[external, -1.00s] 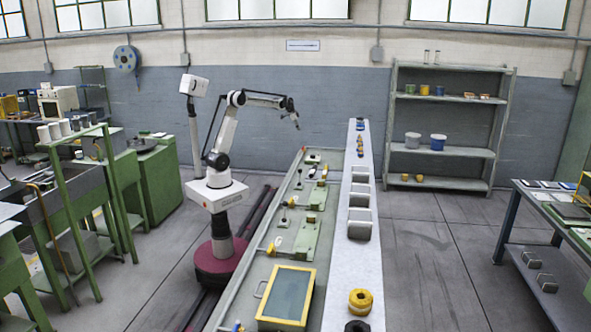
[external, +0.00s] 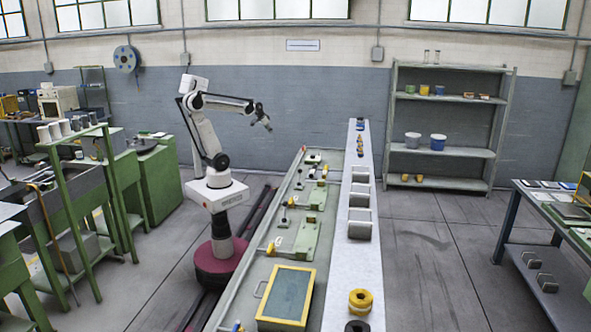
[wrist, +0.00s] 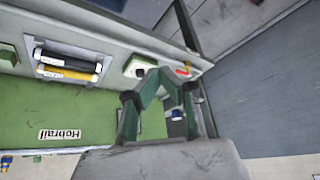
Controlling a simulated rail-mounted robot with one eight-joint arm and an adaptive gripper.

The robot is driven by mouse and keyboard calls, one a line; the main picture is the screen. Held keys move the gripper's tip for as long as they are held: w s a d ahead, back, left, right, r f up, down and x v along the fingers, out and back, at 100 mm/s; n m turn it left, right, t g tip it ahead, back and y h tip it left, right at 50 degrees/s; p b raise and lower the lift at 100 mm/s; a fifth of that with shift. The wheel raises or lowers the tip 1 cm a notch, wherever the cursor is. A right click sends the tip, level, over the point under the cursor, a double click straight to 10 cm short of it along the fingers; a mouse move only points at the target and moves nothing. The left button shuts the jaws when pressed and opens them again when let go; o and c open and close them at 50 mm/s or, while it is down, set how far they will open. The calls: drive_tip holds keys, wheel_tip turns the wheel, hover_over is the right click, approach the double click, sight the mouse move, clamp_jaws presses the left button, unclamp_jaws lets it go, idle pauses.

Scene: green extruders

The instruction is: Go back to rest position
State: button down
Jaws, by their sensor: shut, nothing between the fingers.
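My gripper (external: 268,127) is up in the air at the end of my bent arm, left of and above the far end of the long green bench (external: 240,290). It points down and to the right. In the wrist view its green fingers (wrist: 160,78) come together with nothing held between them. Below them in that view lies the bench's green surface with a "Hobrail" label (wrist: 60,135).
A white strip (external: 360,262) with grey holders and yellow rings runs along the bench. A yellow-framed panel (external: 286,296) lies at the near end. Shelves (external: 448,122) stand behind right, green machines (external: 160,175) at left. The air around my gripper looks clear.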

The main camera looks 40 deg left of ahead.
drive_tip(key=s+f+n, duration=0.1)
drive_tip(key=s+f, duration=0.3)
drive_tip(key=s, duration=0.3)
drive_tip(key=s+a+f+n+t, duration=0.1)
drive_tip(key=s+f, duration=0.3)
drive_tip(key=s, duration=0.3)
drive_tip(key=shift+f+n+y, duration=0.2)
drive_tip(key=shift+n+y, duration=0.2)
